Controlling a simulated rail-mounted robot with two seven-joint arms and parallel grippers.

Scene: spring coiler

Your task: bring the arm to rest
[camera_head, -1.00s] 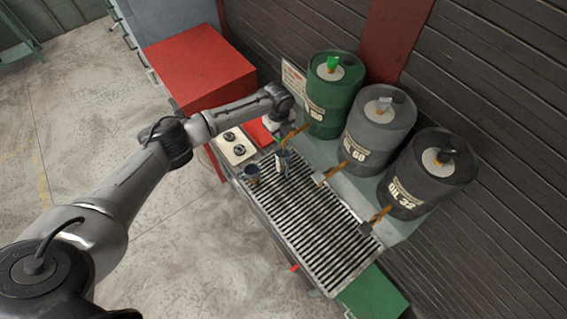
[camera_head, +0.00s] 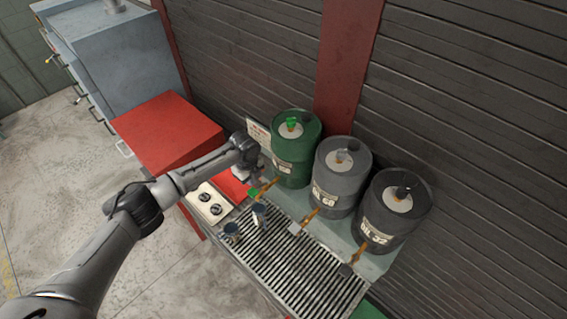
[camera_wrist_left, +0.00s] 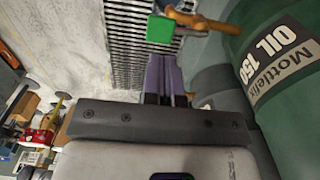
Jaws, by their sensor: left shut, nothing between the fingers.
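My left arm reaches in from the left of the head view. My left gripper (camera_head: 252,178) is beside the green drum (camera_head: 294,150), close to its green tap handle (camera_head: 253,192). In the left wrist view my left gripper's purple-grey fingers (camera_wrist_left: 165,76) are together, with nothing between them. The green tap handle (camera_wrist_left: 160,29) shows just past the fingertips, and the green drum (camera_wrist_left: 285,70) fills the right side. Whether the gripper touches the tap I cannot tell. My right gripper is in neither view.
Two dark drums (camera_head: 341,178) (camera_head: 393,212) stand in a row with the green one, each with a tap over the slatted grate (camera_head: 305,270). Two small cups (camera_head: 232,231) (camera_head: 260,212) stand at the grate's near end. A red cabinet (camera_head: 170,130) is behind the arm.

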